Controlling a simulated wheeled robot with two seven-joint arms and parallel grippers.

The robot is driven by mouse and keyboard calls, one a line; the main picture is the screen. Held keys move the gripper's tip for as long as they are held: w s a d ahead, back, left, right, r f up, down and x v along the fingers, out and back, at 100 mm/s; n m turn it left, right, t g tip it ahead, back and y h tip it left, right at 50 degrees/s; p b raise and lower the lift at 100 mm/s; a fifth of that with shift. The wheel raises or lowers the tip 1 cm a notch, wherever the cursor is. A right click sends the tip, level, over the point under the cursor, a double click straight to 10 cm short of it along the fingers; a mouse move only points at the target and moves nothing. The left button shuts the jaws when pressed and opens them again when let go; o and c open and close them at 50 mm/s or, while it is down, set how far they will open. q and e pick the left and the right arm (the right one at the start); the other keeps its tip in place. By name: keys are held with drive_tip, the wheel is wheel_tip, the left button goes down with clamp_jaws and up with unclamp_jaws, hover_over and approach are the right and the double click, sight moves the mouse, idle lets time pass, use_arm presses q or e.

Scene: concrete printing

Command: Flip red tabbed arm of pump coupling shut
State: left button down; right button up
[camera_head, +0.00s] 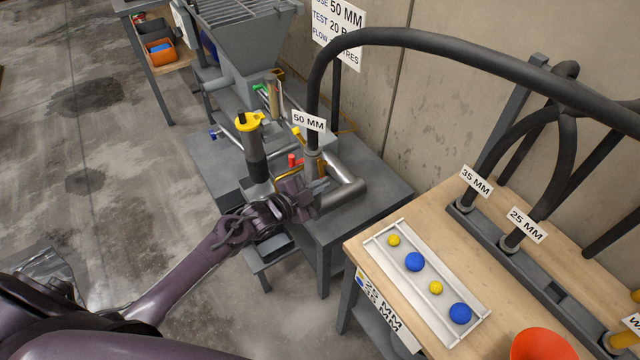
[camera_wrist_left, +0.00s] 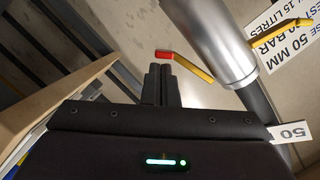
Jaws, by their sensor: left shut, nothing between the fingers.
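The pump coupling joins the black 50 MM hose (camera_head: 320,100) to the grey pump pipe (camera_head: 345,192). In the left wrist view the pale metal pipe (camera_wrist_left: 212,40) crosses the top. A yellow arm with a red tab (camera_wrist_left: 165,55) sticks out to its left, standing away from the pipe; the red tab also shows in the head view (camera_head: 292,160). A second yellow arm (camera_wrist_left: 280,27) sticks out on the pipe's other side. My left gripper (camera_head: 306,200) is beside the coupling. Its fingers (camera_wrist_left: 160,82) are shut and empty, just below the red tab; contact is unclear. My right gripper is out of view.
A yellow-topped dark cylinder (camera_head: 250,135) stands left of the coupling, below the hopper (camera_head: 240,40). A wooden bench (camera_head: 380,265) at right holds a tray (camera_head: 402,240) of yellow and blue balls, an orange cone (camera_head: 543,345) and labelled hoses.

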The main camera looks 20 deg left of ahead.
use_arm(q)
drive_tip(key=m+b, duration=0.1)
drive_tip(key=b, duration=0.1)
drive_tip(key=a+f+m+t+b, duration=0.1)
drive_tip(key=m+b, duration=0.1)
drive_tip(key=shift+w+y, duration=0.3)
drive_tip(key=shift+w, duration=0.1)
